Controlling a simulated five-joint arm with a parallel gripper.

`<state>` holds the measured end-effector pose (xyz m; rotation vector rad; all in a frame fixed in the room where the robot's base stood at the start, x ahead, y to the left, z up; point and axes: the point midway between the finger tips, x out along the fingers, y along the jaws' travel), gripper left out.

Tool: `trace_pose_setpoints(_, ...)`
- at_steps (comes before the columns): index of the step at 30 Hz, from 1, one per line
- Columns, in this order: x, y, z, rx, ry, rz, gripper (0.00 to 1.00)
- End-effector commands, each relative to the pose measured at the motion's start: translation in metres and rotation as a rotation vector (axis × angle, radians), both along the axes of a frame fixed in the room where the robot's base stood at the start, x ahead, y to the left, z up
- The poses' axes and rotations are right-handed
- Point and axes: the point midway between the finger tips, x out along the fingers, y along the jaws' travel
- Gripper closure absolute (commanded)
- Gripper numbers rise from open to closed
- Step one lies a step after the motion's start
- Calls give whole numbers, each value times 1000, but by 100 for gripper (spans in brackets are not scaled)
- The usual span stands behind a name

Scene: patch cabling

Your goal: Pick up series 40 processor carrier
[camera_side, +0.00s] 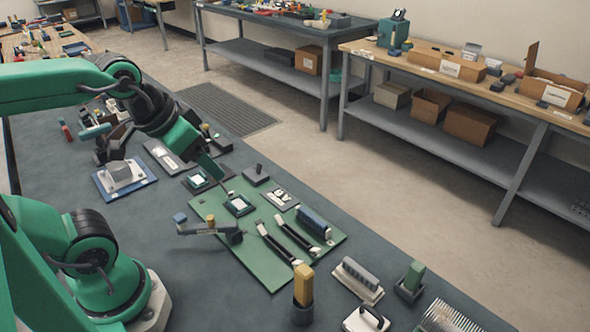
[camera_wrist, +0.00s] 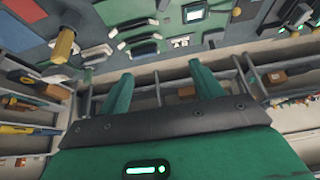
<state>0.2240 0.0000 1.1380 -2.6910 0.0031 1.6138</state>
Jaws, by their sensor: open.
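One carrier (camera_side: 198,180) lies on a dark pad behind the green board. The other carrier (camera_side: 239,205) sits on the green board (camera_side: 262,272). I cannot read any series marking on either. My gripper (camera_side: 211,165) is above the bench near the carrier on the dark pad. In the wrist view my gripper (camera_wrist: 160,68) is open, with nothing visible between its fingers.
Two black-handled levers (camera_side: 276,243) and a blue slotted block (camera_side: 314,223) lie on the board. A yellow-handled tool (camera_side: 303,285) stands at its front edge. A grey clamp-like part (camera_side: 205,228) is at its left. Bare bench shows at front left (camera_side: 200,290).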

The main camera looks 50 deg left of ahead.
Motion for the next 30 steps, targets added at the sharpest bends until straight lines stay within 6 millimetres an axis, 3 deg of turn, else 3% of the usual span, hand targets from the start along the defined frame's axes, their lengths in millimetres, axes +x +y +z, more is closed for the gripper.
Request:
trace_pose_setpoints(7, 10, 5, -4, 51, 34, -80, 35)
trace_pose_setpoints(14, 33, 17, -16, 159, 112, -286, 35)
trace_pose_setpoints(30, 90, 60, -74, 348, 310, -925, 35)
